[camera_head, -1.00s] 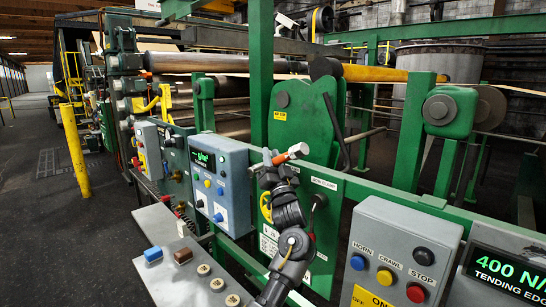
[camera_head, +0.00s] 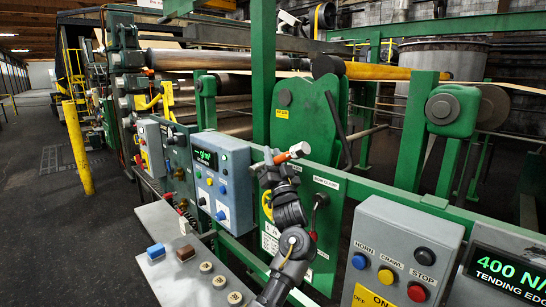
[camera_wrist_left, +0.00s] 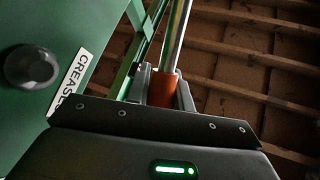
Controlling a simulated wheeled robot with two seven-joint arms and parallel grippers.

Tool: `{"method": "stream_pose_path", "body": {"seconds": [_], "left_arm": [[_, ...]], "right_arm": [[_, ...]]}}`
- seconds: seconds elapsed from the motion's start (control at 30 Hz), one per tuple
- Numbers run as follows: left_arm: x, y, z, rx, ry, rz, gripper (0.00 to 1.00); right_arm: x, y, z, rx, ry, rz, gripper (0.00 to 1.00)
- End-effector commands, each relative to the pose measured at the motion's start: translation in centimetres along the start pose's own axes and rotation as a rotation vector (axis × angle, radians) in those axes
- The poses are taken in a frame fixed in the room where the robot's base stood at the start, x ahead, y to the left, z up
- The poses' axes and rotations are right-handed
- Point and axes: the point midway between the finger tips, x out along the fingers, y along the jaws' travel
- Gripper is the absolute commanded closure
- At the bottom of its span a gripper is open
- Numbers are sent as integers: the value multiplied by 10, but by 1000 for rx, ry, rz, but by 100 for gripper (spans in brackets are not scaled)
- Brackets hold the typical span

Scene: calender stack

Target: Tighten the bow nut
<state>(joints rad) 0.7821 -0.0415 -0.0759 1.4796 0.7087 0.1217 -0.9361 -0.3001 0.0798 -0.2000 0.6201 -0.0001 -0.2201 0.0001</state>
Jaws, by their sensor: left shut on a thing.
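My left gripper (camera_head: 277,160) is raised in front of the green machine frame, at the middle of the head view. It is shut on a tool with an orange grip (camera_head: 282,158) and a pale metal end pointing up to the right. In the left wrist view the orange grip (camera_wrist_left: 161,89) sits between the fingers, with a silver shaft (camera_wrist_left: 177,35) running up from it. The tool's working end is not clear. I cannot pick out the bow nut for certain in either view. My right gripper is not in view.
A blue-grey control box (camera_head: 222,180) stands left of my arm, above a grey console (camera_head: 178,236) with buttons. A grey box (camera_head: 400,255) labelled HORN, CRAWL and STOP is at right. Green rails cross ahead. Open floor with a yellow post (camera_head: 78,148) lies left.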

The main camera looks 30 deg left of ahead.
Motion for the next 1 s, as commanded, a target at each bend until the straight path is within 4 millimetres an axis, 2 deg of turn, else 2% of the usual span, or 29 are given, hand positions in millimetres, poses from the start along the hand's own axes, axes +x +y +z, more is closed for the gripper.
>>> {"method": "stream_pose_path", "body": {"seconds": [1.0], "left_arm": [[-3,-9,0,-1,3,-2,100]], "right_arm": [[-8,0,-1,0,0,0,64]]}}
